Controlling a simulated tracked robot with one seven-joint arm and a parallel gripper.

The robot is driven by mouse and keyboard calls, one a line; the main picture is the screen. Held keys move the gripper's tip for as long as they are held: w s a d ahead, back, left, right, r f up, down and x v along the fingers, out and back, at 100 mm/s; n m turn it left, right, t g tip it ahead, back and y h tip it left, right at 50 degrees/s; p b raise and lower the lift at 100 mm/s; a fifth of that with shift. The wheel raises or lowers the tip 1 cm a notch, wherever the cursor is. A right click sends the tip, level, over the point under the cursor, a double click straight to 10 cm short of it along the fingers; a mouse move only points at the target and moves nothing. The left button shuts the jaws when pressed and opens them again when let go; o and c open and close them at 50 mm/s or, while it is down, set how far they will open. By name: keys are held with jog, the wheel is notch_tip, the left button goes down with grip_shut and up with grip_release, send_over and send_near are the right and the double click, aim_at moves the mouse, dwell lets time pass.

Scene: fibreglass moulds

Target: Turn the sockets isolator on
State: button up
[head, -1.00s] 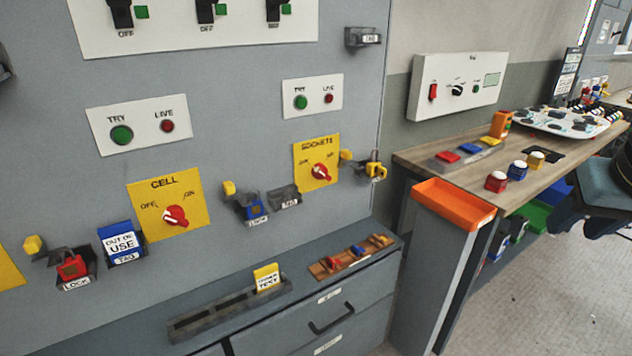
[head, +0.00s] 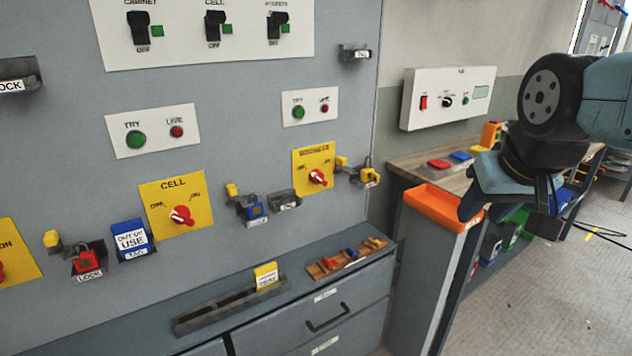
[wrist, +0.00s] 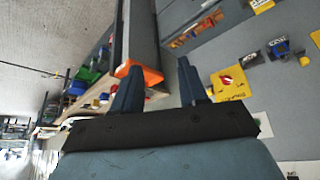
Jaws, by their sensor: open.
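The sockets isolator is a yellow plate (head: 301,159) with a red rotary knob (head: 317,177) on the grey panel in the head view. OFF is printed at left and ON at right; the knob's exact setting is too small to read. In the wrist view the yellow plate (wrist: 229,92) and its red knob (wrist: 226,79) appear right of the fingers. My gripper (wrist: 158,64) is open and empty, its two dark blue fingers apart. In the head view my arm reaches in from the right, well right of the isolator, and its fingertips are hard to make out.
The similar CELL isolator (head: 172,208) is farther left. An orange tray (head: 440,205) and workbench (head: 410,165) stand below right.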

jog(key=shift+o, duration=0.9)
jog(key=shift+w, duration=0.1)
jog(key=o, duration=0.8)
jog(key=w+n+t, duration=0.1)
jog(key=w+n, duration=0.1)
jog(key=w, duration=0.3)
jog(key=w+f+n+t, duration=0.1)
jog(key=w+n, duration=0.1)
jog(key=w, duration=0.2)
jog(key=w+f+n+t, duration=0.1)
jog(key=w+n, duration=0.2)
jog(key=w, duration=0.2)
jog(key=shift+w+a, duration=0.1)
jog(key=shift+w, duration=0.25)
jog(key=n+t+y, duration=0.6)
jog(key=n+y, duration=0.4)
jog(key=n, duration=1.7)
send_near(323, 179)
jog(key=x, duration=0.9)
jog(key=shift+w+a, duration=0.2)
jog(key=shift+d, duration=0.1)
jog(key=c, duration=1.1)
